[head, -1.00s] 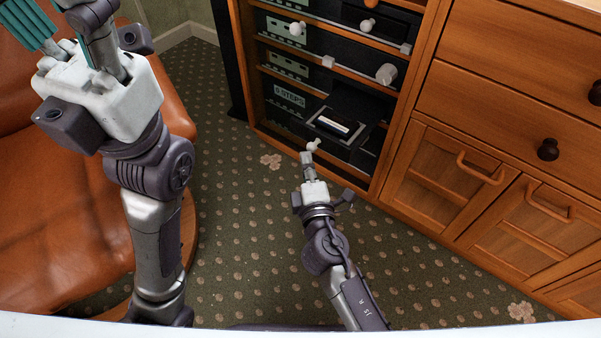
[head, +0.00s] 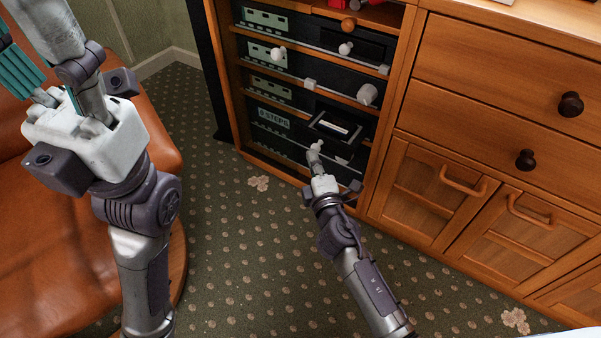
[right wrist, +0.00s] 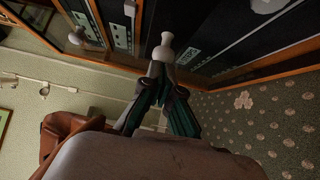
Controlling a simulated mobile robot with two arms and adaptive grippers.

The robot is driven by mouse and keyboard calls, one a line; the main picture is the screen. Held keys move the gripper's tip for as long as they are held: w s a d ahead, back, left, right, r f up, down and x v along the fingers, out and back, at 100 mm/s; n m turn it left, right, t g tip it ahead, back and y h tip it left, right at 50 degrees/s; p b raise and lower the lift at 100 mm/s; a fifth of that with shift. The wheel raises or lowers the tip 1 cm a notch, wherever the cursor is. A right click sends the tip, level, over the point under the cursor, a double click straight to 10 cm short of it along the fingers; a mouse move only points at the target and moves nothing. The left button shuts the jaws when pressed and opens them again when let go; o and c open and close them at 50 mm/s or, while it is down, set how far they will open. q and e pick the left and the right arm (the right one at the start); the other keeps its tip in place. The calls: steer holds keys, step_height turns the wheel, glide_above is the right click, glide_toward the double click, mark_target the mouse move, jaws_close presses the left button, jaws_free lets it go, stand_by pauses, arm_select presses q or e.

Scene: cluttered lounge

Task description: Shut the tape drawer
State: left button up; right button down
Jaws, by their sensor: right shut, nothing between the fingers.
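The tape drawer (head: 322,136) is a dark tray with a pale cassette (head: 335,127) in it. It sticks partly out of the low black unit marked "0 STEPS" (head: 273,118). A white knob (head: 317,146) is on its front. My right gripper (head: 314,158) is shut and empty, its tips at the knob and seemingly touching it. In the right wrist view the closed fingertips (right wrist: 158,72) meet just below the white knob (right wrist: 163,48). My left gripper (head: 22,75) is at the upper left, partly cut off, its fingertips unclear.
Other black units with white knobs (head: 278,53) sit on the shelves above. A wooden cabinet (head: 480,150) with dark knobs and handled doors stands at right. A brown leather chair (head: 40,220) is at left. Patterned carpet (head: 245,260) lies open between.

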mark_target(334, 134)
steer(key=w+d, duration=0.4)
steer(key=w, duration=0.1)
steer(key=w+d, duration=0.2)
steer(key=w, duration=0.1)
steer(key=shift+w+d, duration=0.1)
steer(key=shift+w, duration=0.2)
steer(key=shift+s, duration=0.1)
steer(key=shift+f, duration=0.1)
